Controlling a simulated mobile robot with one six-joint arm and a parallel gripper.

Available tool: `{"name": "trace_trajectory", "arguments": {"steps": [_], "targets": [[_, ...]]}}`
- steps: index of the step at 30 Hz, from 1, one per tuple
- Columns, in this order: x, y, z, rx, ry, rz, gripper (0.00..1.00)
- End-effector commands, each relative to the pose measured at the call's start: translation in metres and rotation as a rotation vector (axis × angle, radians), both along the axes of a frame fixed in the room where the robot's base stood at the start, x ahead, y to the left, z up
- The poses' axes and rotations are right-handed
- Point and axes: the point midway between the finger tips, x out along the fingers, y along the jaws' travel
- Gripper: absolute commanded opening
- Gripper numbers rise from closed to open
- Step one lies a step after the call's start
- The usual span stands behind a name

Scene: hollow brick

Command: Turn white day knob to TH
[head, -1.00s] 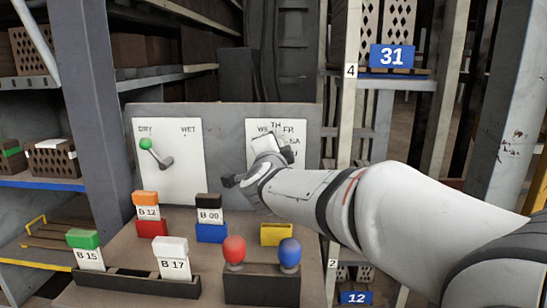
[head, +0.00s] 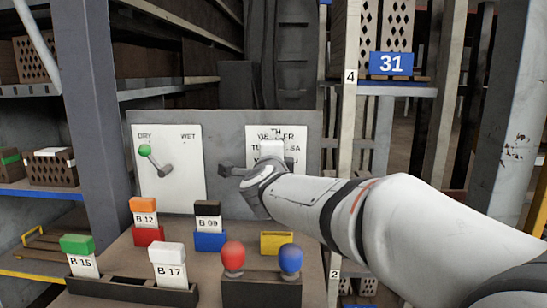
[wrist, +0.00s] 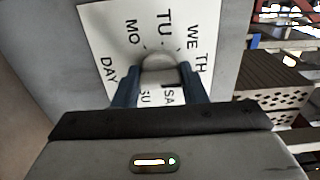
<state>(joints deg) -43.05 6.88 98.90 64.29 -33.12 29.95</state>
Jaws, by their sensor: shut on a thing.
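The white day knob (wrist: 158,62) shows in the wrist view between the two dark fingers of my gripper (wrist: 160,80), which is shut on it. The day panel (wrist: 98,30) is white, with MO, TU, WE, TH, SA and SU lettered around the knob and DAY at lower left. In the wrist view, TU is beyond the knob and TH is to the right. I cannot tell which day the knob points to. In the head view, my arm and gripper cover the knob and the lower part of the day panel (head: 297,132), where TH stands at the top.
Left of the day panel is a DRY/WET panel (head: 185,190) with a green-tipped lever (head: 145,150). Several tagged blocks stand on the bench in front, with a red knob (head: 232,256) and a blue knob (head: 291,257) close below my arm. Shelves flank the bench.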

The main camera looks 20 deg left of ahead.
Motion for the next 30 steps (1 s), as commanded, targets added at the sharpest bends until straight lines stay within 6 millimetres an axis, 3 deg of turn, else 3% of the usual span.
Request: {"name": "trace_trajectory", "arguments": {"steps": [5,6,13,23,30], "targets": [[0.0,0.0,-0.002,-0.002,0.003,0.001,0.15],[0.0,0.0,-0.002,-0.002,0.003,0.001,0.4],[0.0,0.0,-0.001,-0.001,0.002,0.0,0.59],[-0.005,-0.001,0.001,-0.001,0.0,0.001,0.6],[-0.043,-0.01,0.002,0.0,0.0,0.003,0.6]]}}
